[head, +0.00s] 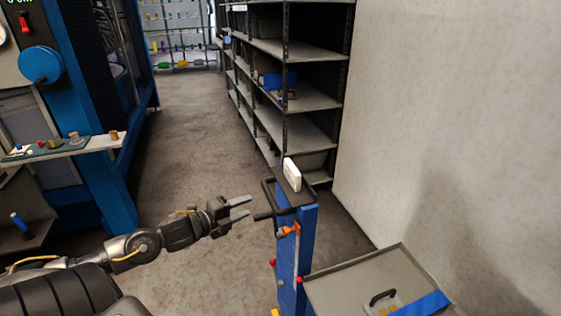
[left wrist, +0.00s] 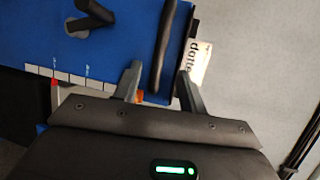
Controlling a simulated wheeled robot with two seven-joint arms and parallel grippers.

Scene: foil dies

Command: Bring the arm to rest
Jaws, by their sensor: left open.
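My left gripper (head: 246,207) is open and empty, held in the air to the left of a blue stand (head: 307,245). Its two fingers also show apart in the left wrist view (left wrist: 158,80), with a dark bar of the stand behind them. My left arm (head: 160,242) comes in from the lower left, stretched toward the stand. My right gripper is not in view.
A white box (head: 292,174) stands on the stand's dark top tray; its lettering partly shows in the left wrist view (left wrist: 200,62). A grey cabinet (head: 345,283) is at lower right, shelves (head: 300,95) behind. A blue machine (head: 100,180) is at left. The floor between is clear.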

